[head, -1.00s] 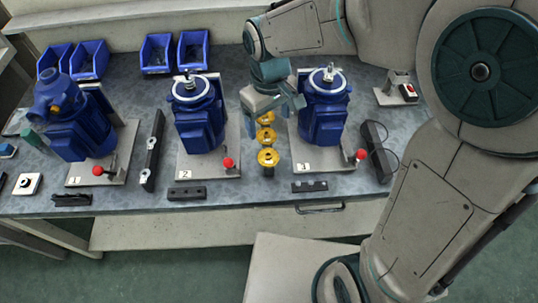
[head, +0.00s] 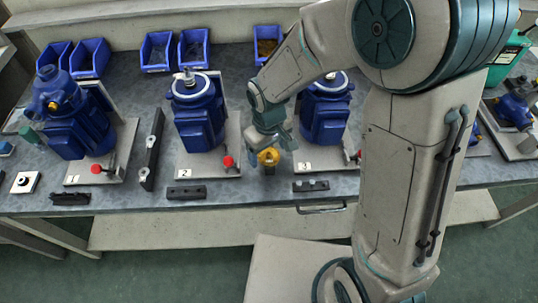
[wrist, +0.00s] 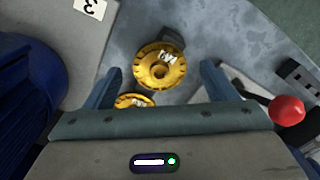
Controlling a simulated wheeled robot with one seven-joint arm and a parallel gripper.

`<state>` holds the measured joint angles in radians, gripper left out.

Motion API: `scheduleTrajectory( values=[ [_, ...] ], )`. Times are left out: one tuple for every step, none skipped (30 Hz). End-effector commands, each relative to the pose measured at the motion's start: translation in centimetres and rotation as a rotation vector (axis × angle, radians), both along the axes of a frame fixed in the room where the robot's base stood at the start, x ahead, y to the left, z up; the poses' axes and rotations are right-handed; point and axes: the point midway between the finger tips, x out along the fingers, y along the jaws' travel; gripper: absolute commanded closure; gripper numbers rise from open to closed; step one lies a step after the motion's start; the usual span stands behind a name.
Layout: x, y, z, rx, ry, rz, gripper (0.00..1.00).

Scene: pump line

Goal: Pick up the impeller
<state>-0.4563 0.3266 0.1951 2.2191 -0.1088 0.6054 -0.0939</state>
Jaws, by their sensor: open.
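A yellow impeller (head: 268,157) stands at the front of the gap between pumps 2 and 3 in the head view. In the wrist view this impeller (wrist: 160,68) shows its round face with a pale label, between the fingertips and apart from both. A second yellow impeller (wrist: 133,102) is closer to the palm, partly hidden by my gripper. My gripper (head: 271,143) points down over the front impeller; it is open and empty. The wrist view shows its two fingers spread (wrist: 160,80). My arm hides the rest of the row in the head view.
Blue pump 2 (head: 199,115) on its plate is just left of my gripper; blue pump 3 (head: 324,115) is just right. A red knob (wrist: 287,110) is near one finger. Black blocks (head: 187,193) lie along the front edge. Blue bins (head: 193,50) stand behind.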

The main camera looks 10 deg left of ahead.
Motion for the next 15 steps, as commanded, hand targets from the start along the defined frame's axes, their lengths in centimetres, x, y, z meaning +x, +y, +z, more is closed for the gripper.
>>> scheduleTrajectory(
  values=[
    [0.01,0.01,-0.06,0.000,0.000,0.000,0.21],
    [0.01,0.01,-0.05,0.001,-0.001,0.000,0.21],
    [0.02,0.01,-0.03,0.001,-0.001,0.000,0.21],
    [0.02,0.01,-0.02,0.001,-0.001,0.000,0.21],
    [0.02,0.01,-0.02,0.001,-0.001,0.000,0.21],
    [0.02,0.01,-0.01,0.001,-0.001,0.000,0.24],
    [0.02,0.01,-0.01,0.001,-0.001,0.000,0.32],
    [0.02,0.01,-0.01,0.001,-0.001,0.000,0.41],
    [0.02,0.01,-0.01,0.001,-0.001,0.000,0.52],
    [0.02,0.01,0.00,0.001,-0.001,0.000,0.60],
    [0.02,0.01,0.00,0.001,-0.001,0.000,0.68],
    [0.02,0.01,0.00,0.001,-0.001,0.000,0.70],
    [0.03,0.02,0.00,0.001,-0.001,0.001,0.70],
    [0.03,0.02,0.02,0.001,-0.001,0.001,0.70],
    [0.03,0.02,0.02,0.001,-0.001,0.001,0.70]
  ],
)
